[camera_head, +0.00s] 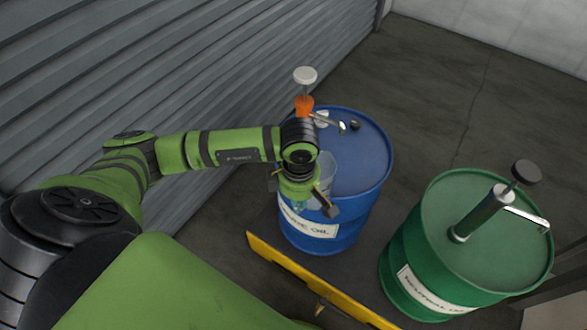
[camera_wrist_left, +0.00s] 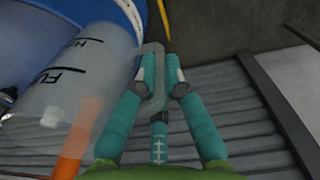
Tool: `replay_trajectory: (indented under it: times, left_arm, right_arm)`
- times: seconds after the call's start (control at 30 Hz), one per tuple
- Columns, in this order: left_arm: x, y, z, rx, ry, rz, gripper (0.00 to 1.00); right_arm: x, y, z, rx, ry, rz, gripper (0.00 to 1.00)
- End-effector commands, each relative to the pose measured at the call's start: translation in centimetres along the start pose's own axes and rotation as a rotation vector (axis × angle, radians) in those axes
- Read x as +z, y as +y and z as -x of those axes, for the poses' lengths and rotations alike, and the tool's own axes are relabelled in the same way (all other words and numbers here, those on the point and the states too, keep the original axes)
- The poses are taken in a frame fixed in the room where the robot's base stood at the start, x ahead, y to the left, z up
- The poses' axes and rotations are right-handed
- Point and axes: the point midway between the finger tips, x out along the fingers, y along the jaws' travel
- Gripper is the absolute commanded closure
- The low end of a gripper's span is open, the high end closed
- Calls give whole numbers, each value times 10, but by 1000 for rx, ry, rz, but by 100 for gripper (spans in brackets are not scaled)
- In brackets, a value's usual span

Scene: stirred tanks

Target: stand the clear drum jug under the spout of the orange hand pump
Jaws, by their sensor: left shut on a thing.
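The clear drum jug (camera_head: 327,168) is at the blue drum's near left side, partly hidden behind my left gripper (camera_head: 308,200). In the left wrist view the jug (camera_wrist_left: 75,78) shows fill marks and lies left of the teal fingers (camera_wrist_left: 161,75), which are shut on its handle (camera_wrist_left: 155,62). The orange hand pump (camera_head: 304,105) stands on the blue drum, with a white knob on top. Its metal spout (camera_head: 327,122) points right, beyond the jug. An orange part (camera_wrist_left: 72,150) shows at the lower left of the wrist view. Whether the jug touches the drum top is unclear.
The blue drum (camera_head: 362,150) has free lid room on the right, with a small dark cap (camera_head: 355,125). A green drum (camera_head: 440,205) with a dark-knobbed pump (camera_head: 482,212) stands to the right. A yellow rail (camera_head: 290,268) runs in front, and a corrugated wall (camera_head: 200,50) is left.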

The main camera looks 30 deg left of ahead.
Motion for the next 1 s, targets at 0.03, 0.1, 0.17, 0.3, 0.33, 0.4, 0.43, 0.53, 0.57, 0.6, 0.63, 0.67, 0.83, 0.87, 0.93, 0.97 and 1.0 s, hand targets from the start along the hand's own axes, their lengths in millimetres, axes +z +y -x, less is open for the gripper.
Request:
replay_trajectory:
  times: [0.03,0.1,0.17,0.3,0.33,0.4,0.43,0.53,0.57,0.6,0.63,0.67,0.83,0.87,0.93,0.97,1.0]
  left_arm:
    - [1,4,-6,2,-1,1,100]
    - [2,9,-9,2,-1,1,100]
    - [3,13,-11,1,-2,1,100]
    - [5,24,-10,3,-2,1,100]
    - [6,27,-10,3,-2,1,100]
    - [7,32,-10,2,-2,1,100]
    - [7,34,-10,2,-1,1,100]
    - [9,42,-11,3,-1,1,100]
    - [9,45,-11,3,-1,1,100]
    - [10,48,-11,3,-2,1,100]
    - [11,50,-11,2,-2,0,100]
    - [11,52,-11,2,-2,0,100]
    - [13,66,-12,2,0,1,100]
    - [14,68,-12,2,-1,0,100]
    - [15,73,-13,1,-1,1,100]
    - [15,76,-13,2,-1,1,100]
    - [16,79,-14,2,-1,1,100]
  right_arm:
    - [0,0,-8,0,1,0,60]
    - [1,0,-13,0,1,0,60]
    - [1,0,-18,0,1,0,60]
    - [1,0,-24,0,1,0,60]
    - [2,0,-25,0,1,0,60]
    - [2,0,-29,0,1,0,60]
    - [2,0,-31,0,1,0,60]
    - [2,-1,-37,0,1,0,60]
    - [3,-1,-38,0,1,0,60]
    - [3,-1,-40,0,1,0,60]
    - [3,-1,-42,0,2,0,60]
    - [3,-1,-44,0,2,0,60]
    - [4,-1,-54,0,2,0,60]
    - [4,-1,-56,0,2,0,60]
    - [4,-1,-60,0,1,0,60]
    - [5,-1,-62,0,2,0,60]
    - [5,-1,-65,0,2,0,60]
